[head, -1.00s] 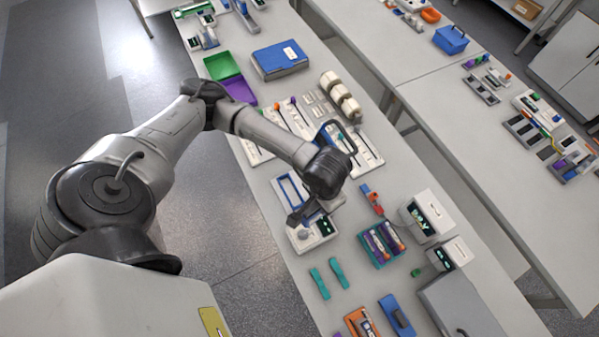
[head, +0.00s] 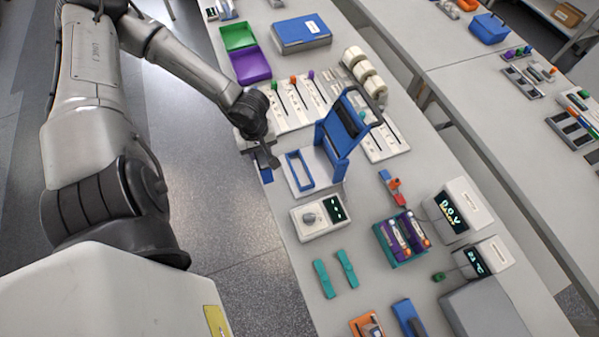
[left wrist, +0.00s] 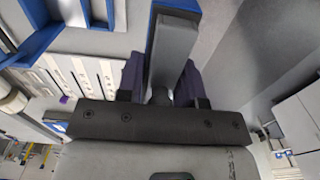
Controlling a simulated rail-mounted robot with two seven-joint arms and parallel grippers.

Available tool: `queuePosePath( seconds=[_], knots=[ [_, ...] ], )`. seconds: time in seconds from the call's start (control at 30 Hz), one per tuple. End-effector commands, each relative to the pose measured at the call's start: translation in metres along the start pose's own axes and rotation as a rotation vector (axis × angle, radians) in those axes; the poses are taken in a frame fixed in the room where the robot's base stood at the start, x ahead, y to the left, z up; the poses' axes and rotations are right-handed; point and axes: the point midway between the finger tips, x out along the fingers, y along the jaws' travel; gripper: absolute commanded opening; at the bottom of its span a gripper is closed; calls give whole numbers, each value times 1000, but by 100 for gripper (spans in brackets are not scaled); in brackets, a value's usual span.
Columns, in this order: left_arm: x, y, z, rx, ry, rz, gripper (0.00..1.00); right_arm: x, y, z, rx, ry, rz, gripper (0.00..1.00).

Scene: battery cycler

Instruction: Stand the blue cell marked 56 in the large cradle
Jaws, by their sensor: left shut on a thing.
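My left gripper (head: 264,160) is shut at the near left edge of the table, left of the blue-framed fixture. A small blue piece, seemingly the blue cell (head: 266,176), shows just below its fingers. No 56 can be read. The fixture has a flat blue frame (head: 290,172) on a white base and a raised blue part (head: 341,128). I cannot tell which thing is the large cradle. My right gripper is not in view.
A white dial box (head: 319,217) stands nearest the fixture. A teal holder (head: 381,247) with purple cells and two display boxes stand to its right. White slotted plates (head: 297,102), white rolls and a blue case (head: 301,34) lie farther back. Two teal strips lie in front.

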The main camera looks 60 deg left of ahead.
Motion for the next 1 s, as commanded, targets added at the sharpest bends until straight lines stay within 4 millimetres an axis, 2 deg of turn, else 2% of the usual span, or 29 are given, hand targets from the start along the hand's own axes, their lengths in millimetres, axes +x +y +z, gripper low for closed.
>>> queuePosePath(
  seconds=[0.17,0.7,1.0],
  knots=[
    [8,13,-1,-22,-4,6,0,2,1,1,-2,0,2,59],
    [53,91,1,-22,-5,5,0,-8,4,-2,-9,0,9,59],
    [68,114,1,-19,-1,2,0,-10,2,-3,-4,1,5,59]
  ],
)
